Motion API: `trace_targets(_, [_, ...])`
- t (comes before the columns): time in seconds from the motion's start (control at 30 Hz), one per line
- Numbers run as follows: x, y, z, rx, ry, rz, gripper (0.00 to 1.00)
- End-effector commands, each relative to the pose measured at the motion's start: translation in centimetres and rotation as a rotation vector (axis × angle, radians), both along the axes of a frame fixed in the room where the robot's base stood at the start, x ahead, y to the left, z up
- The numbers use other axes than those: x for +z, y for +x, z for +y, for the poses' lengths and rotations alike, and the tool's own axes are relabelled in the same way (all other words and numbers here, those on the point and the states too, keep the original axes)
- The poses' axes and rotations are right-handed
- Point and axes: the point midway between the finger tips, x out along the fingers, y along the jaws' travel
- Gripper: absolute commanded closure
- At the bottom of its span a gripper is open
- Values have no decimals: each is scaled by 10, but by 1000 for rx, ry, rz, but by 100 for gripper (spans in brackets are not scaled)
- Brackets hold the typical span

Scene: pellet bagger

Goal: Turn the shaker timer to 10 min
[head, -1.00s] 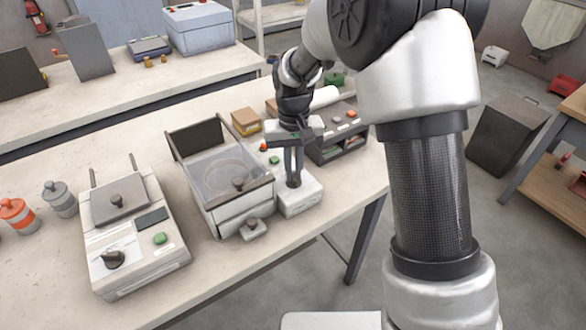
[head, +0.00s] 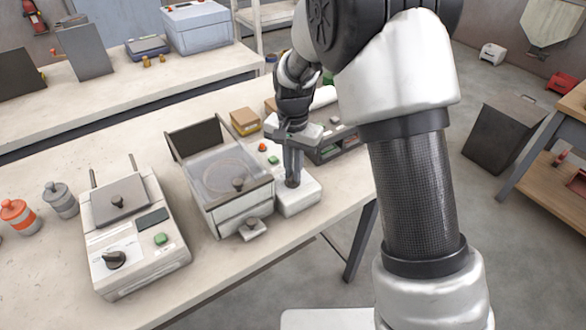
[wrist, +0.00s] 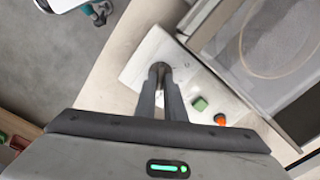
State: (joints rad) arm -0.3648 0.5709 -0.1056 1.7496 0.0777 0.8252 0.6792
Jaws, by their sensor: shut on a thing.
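The shaker's white control box (head: 307,194) stands on the bench at the right of the sieve shaker (head: 214,172). Its dark timer knob (head: 292,182) is at the front end of the box top. My gripper (head: 292,179) points down over the box and is shut on the knob. In the wrist view the fingertips (wrist: 160,72) close around the dark knob (wrist: 160,66). A green button (wrist: 200,104) and an orange-red button (wrist: 220,119) sit on the same box (wrist: 143,56). The dial marks and the knob's pointer cannot be made out.
The shaker's clear lid with a dark knob is close on the left of my gripper. A white machine (head: 137,240) with a black dial stands further left. A cardboard box (head: 245,121) and a dark organizer (head: 335,146) stand behind. The bench's front edge is near.

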Motion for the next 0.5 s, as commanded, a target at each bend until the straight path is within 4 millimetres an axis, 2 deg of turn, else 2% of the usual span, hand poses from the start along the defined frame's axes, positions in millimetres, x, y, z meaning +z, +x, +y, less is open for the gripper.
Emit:
trace_targets(0.47, [0,0,0,-15,1,0,100])
trace_targets(0.5, [0,0,0,-15,1,0,84])
